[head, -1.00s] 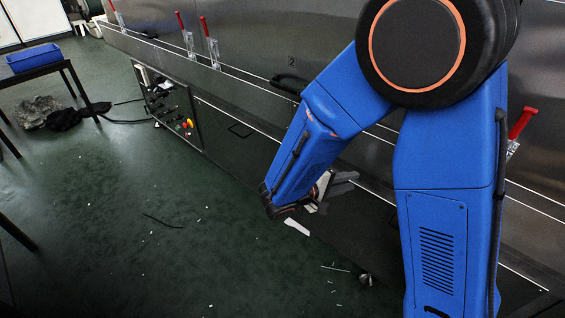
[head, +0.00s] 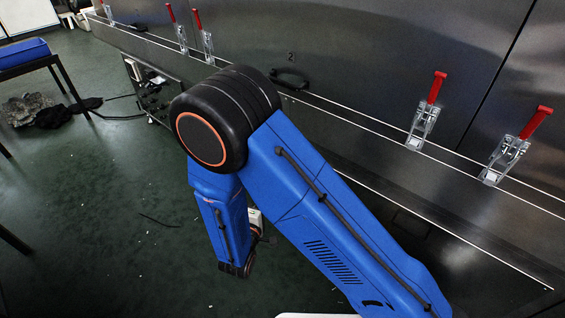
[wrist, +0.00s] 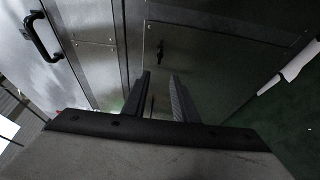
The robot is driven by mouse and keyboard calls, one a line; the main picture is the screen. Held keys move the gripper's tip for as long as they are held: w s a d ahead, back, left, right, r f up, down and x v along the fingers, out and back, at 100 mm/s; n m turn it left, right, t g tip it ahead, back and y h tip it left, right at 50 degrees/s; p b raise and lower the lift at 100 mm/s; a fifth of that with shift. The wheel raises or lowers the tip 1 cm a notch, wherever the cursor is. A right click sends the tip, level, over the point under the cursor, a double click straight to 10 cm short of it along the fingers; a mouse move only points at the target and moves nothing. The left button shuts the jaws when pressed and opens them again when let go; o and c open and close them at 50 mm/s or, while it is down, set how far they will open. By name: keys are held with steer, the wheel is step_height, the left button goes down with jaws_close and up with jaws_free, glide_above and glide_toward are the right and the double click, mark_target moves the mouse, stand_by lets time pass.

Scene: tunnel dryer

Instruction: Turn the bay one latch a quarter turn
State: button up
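In the wrist view my gripper (wrist: 160,75) is open and empty, with a clear gap between its two dark fingers. Beyond the fingertips a small black latch-like piece (wrist: 160,50) sits on a grey metal panel, apart from the fingers. I cannot tell from its markings whether it is the bay one latch. In the head view my blue arm hangs down in front of the machine, and the gripper is mostly hidden behind its lower link.
Red-handled clamps (head: 425,115) line the steel dryer wall, which bears a "2" (head: 290,57). A black handle shows on the wall (head: 290,78), and one in the wrist view (wrist: 40,38). A blue tray (head: 24,52) stands on a table at left. The green floor has scattered debris.

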steer(key=x, duration=1.6)
steer(key=shift+d, duration=0.2)
steer(key=shift+w, duration=0.1)
steer(key=shift+c, duration=0.6)
jaws_close()
